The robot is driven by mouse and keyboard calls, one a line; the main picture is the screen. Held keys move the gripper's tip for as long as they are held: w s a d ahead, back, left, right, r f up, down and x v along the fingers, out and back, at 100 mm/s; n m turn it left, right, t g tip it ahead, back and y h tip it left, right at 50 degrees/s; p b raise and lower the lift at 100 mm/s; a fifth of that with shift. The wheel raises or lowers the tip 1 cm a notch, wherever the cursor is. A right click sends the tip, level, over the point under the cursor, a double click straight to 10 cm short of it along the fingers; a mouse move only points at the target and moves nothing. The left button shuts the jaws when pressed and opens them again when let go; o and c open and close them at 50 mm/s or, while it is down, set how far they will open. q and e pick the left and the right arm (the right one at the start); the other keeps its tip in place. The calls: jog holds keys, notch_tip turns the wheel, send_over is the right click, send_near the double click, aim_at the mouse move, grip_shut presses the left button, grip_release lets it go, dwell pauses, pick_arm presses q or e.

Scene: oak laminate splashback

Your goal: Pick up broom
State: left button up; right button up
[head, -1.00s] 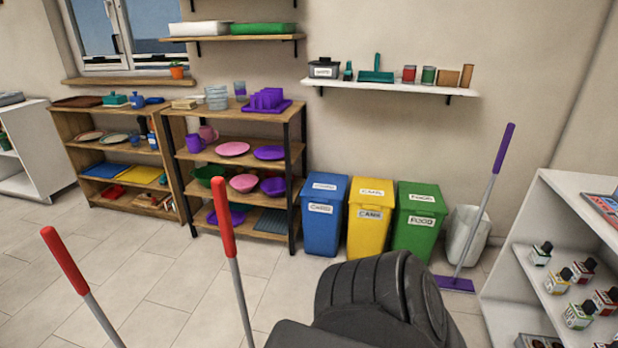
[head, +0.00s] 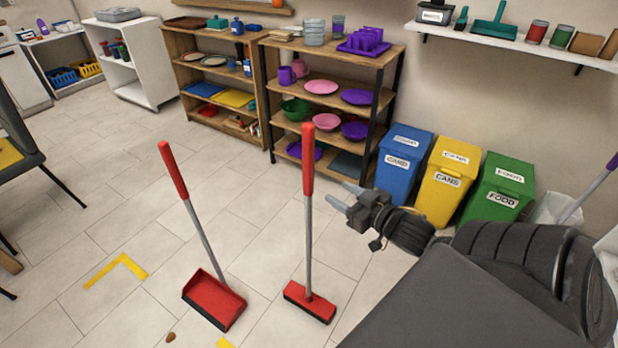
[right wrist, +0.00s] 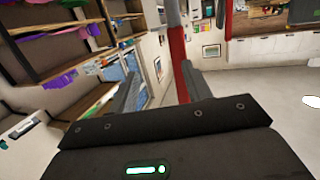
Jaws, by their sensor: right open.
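The broom (head: 308,170) stands upright on the floor, with a red grip, a grey shaft and a red head with dark bristles. My right gripper (head: 345,196) is open just to the right of its shaft in the head view, fingers pointing left. In the right wrist view a red and grey handle (right wrist: 178,55), which looks like the broom's, shows ahead, partly behind the right finger of the open gripper (right wrist: 160,92). I cannot tell whether it is between the fingertips. My left gripper is not in view.
A red long-handled dustpan (head: 213,300) stands left of the broom. Wooden shelves (head: 335,100) with dishes are behind. Blue (head: 403,165), yellow (head: 447,185) and green (head: 497,195) bins stand behind my right arm.

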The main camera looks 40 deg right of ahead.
aim_at(302, 136)
notch_tip(302, 136, up, 12)
jog(key=w+a+n+t+y+p, duration=0.1)
jog(key=n+t+y, duration=0.2)
jog(key=y, duration=0.3)
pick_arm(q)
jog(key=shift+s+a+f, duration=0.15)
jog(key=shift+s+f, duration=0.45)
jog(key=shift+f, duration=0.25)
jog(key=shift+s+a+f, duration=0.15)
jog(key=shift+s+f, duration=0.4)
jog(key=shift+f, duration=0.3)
pick_arm(e)
jog(key=shift+f+x, duration=0.15)
jog(key=shift+x, duration=1.25)
jog(key=shift+f+x, duration=0.15)
jog(key=shift+x, duration=1.25)
jog(key=shift+w, duration=0.15)
jog(key=x, duration=0.4)
jog(key=shift+d, duration=0.2)
jog(key=shift+w+a, duration=0.15)
jog(key=shift+w, duration=0.35)
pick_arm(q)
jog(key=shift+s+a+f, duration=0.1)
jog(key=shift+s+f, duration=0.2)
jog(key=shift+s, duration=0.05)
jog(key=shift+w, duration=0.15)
pick_arm(e)
grip_shut()
